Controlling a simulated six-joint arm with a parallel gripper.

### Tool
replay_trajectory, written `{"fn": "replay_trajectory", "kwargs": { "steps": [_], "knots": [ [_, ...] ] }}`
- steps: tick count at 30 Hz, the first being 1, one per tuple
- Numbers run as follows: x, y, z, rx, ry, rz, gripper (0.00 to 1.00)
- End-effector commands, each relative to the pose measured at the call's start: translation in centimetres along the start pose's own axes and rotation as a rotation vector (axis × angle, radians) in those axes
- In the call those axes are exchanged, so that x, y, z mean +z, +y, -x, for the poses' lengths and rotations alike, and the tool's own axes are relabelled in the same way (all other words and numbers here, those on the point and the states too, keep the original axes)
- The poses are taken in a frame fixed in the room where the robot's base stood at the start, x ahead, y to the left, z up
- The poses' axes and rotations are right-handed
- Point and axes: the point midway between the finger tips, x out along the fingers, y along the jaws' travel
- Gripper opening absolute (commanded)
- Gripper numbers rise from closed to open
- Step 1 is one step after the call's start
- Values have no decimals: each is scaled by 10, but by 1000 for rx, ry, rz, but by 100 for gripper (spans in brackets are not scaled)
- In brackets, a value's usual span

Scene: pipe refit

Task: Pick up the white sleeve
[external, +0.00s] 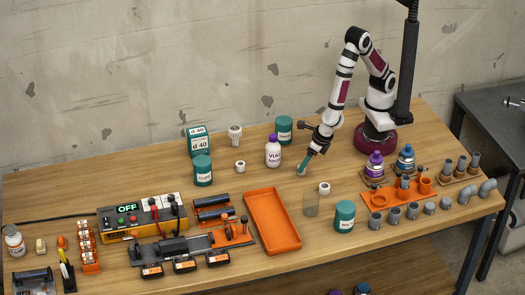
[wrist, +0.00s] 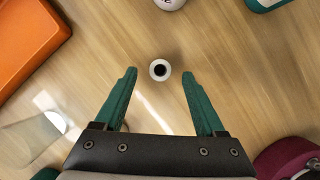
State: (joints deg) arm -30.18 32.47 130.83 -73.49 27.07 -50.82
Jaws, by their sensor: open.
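A small white sleeve (wrist: 159,70) with a dark round hole stands on the wood table in the wrist view. It lies in line with the space between the two green fingertips of my gripper (wrist: 160,73), with clear gaps on both sides. My gripper is open and holds nothing. In the external view my gripper (external: 303,168) points down over the table, right of the white vial bottle (external: 273,151). There its fingers largely hide the spot below them.
An orange tray (external: 301,247) lies front left of my gripper. Another green tin (external: 284,130) stands behind. The table right around the sleeve is clear.

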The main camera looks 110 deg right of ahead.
Motion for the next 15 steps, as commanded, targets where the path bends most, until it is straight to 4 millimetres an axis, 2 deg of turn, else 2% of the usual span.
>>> {"fn": "replay_trajectory", "kwargs": {
  "steps": [1, 4, 10, 11, 15],
  "knots": [
    [0, -2, -10, -4, 1, 2, 72],
    [0, -1, -21, -2, 0, 0, 72],
    [0, 0, -23, 1, 0, -2, 72],
    [0, 0, -23, 1, 0, -2, 70],
    [0, 0, -23, 1, -1, -2, 45]
  ]
}}
